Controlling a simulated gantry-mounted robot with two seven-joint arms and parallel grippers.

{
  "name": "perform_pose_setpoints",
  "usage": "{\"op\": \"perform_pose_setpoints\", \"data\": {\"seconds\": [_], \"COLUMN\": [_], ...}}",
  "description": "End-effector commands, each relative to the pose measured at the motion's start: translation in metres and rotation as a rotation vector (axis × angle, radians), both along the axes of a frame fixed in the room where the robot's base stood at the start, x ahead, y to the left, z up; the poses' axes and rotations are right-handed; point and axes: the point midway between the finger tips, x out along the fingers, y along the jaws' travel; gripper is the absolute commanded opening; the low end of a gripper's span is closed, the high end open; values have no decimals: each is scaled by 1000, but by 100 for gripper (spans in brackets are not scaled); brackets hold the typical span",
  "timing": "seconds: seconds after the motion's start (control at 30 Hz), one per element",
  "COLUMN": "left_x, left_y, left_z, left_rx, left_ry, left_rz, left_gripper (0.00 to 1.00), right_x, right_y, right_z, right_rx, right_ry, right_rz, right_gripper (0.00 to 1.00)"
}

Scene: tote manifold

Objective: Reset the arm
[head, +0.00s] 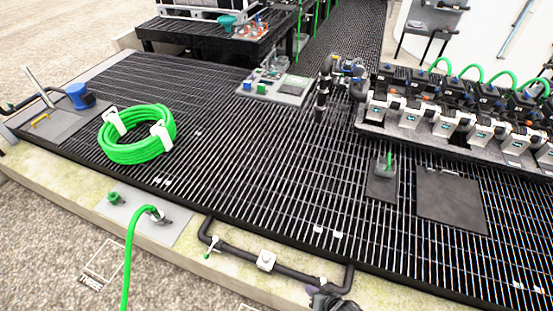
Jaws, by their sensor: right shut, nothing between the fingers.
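My right gripper (328,297) shows as a small dark shape at the bottom edge, right of the middle. It is shut with nothing between its fingers. It overlaps the lower end of a black pipe (293,273) in the picture; I cannot tell whether they touch. Most of the right arm is outside the frame. My left gripper is not in view.
A black grated deck (270,170) fills the middle. A coiled green hose (138,150) lies on its left. Another green hose (128,258) rises to a grey plate. A row of valve units (450,125) stands at right. Dark mats (450,200) lie in front of it.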

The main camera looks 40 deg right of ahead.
Motion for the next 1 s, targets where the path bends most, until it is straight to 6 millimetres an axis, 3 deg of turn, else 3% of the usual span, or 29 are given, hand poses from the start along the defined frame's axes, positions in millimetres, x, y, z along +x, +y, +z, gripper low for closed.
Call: {"op": "perform_pose_setpoints", "data": {"seconds": [0.03,0.1,0.2,0.4,0.5,0.6,0.73,0.8,1.0], "left_x": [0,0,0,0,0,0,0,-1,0], "left_y": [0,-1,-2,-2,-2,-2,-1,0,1], "left_z": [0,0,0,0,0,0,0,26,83], "left_rx": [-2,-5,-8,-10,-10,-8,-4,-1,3], "left_ry": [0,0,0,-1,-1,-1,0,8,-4], "left_rz": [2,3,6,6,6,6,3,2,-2], "left_gripper": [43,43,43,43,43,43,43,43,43], "right_x": [12,24,33,21,7,-11,-44,-42,-41], "right_y": [11,25,42,63,66,64,58,58,58], "right_z": [28,66,122,222,254,273,264,295,346], "right_rx": [-23,-66,-129,-253,-305,-350,-406,-415,-412], "right_ry": [-2,15,48,143,199,276,450,436,435], "right_rz": [39,96,184,359,439,518,661,668,665], "right_gripper": [0,0,0,0,0,0,0,0,0]}}
